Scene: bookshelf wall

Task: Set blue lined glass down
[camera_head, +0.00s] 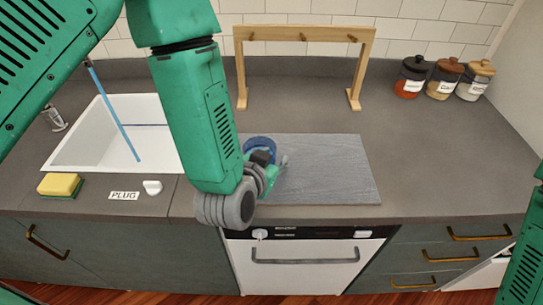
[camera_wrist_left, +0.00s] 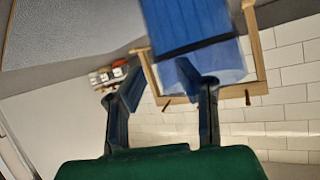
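The blue lined glass (camera_head: 259,144) shows in the head view at the left part of the grey board, partly hidden behind my left gripper (camera_head: 272,166). In the left wrist view the glass (camera_wrist_left: 192,28) is a blue body with a dark line and a paler end. It fills the top centre, just past the fingers of my left gripper (camera_wrist_left: 165,82). The fingers stand apart; one overlaps the glass's pale end, the other is to its left. Whether either touches it, I cannot tell. My right gripper is not in view; only part of that arm shows.
The grey board (camera_head: 335,170) lies on the dark counter (camera_head: 440,150), with clear room on its right. A wooden rack (camera_head: 305,33) stands behind. A white sink (camera_head: 100,150), a sponge (camera_head: 60,185) and a white plug (camera_head: 152,187) are left. Jars (camera_head: 445,77) stand back right.

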